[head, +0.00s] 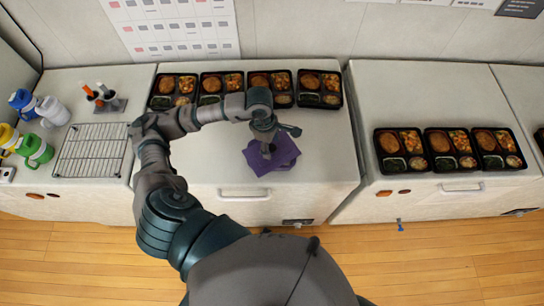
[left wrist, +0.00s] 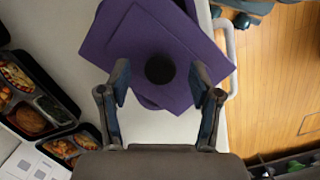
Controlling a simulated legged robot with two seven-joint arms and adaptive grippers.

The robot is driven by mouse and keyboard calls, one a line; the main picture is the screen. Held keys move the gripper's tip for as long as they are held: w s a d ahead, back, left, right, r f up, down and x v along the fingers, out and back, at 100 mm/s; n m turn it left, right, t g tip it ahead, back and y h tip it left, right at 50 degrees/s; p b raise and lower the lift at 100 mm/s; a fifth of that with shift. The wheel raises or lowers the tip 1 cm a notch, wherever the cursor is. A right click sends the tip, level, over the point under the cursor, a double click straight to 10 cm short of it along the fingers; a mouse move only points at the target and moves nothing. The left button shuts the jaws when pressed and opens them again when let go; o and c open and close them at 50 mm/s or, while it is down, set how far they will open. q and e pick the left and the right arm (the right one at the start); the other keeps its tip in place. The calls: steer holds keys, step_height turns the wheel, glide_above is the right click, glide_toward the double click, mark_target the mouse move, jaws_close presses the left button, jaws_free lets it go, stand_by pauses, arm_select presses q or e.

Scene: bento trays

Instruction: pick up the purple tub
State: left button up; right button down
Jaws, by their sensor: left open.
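The purple tub (head: 286,153) sits near the front edge of the middle counter. It shows as square purple pieces lying over one another at different angles. In the left wrist view the purple tub (left wrist: 190,45) fills the upper middle, with a round black spot on its top face. My left gripper (head: 267,147) is over it, pointing down, and hides part of it in the head view. In the left wrist view my left gripper (left wrist: 160,78) is open, with one finger on each side of the black spot. I cannot tell whether the fingers touch the purple. My right gripper is not in view.
Several filled bento trays (head: 259,79) line the back of the middle counter, and others (head: 439,141) stand on the right counter. A wire rack (head: 90,150), bottles (head: 52,110) and a utensil holder (head: 107,103) are on the left. The counter right of the tub is clear.

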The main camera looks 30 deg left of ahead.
arm_select(q)
step_height(320, 180, down, 2)
steer(key=shift+a, duration=0.1)
steer(key=shift+w+f, duration=0.1)
steer(key=shift+f, duration=0.05)
steer(key=shift+c, duration=0.4)
steer(key=shift+d, duration=0.25)
steer(key=c, duration=0.4)
steer(key=shift+d, duration=0.1)
jaws_close()
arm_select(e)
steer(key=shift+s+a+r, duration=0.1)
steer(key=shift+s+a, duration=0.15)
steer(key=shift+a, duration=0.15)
arm_select(q)
steer(key=shift+r, duration=0.2)
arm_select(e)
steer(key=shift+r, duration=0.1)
